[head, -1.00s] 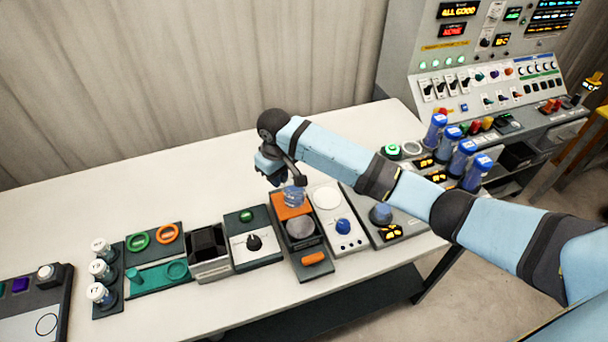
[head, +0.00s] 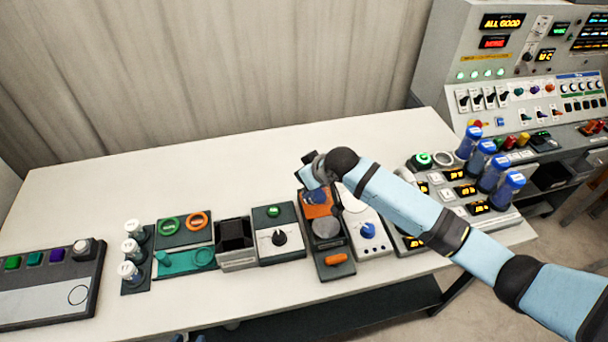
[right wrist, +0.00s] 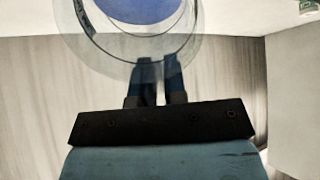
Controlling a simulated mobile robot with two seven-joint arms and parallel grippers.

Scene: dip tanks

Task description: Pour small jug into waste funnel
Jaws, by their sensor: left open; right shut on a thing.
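My right gripper (head: 311,176) reaches from the right over the station with the orange pad (head: 318,210). It is shut on the small jug (head: 315,196), a clear vessel with blue in it, at that pad. In the right wrist view the two fingers (right wrist: 157,84) meet the clear round wall of the jug (right wrist: 105,45), with blue inside. I cannot tell whether the jug touches the pad. A black square-mouthed hopper (head: 234,232) on a grey box stands to its left and may be the waste funnel. My left gripper (head: 188,338) is open; only its tips show at the bottom edge.
White-capped vials (head: 131,250), a green tray (head: 182,262) and a knob box (head: 278,240) line the table's front. Blue-capped cylinders (head: 490,170) and a control console (head: 530,95) stand right. The table (head: 150,180) is clear behind.

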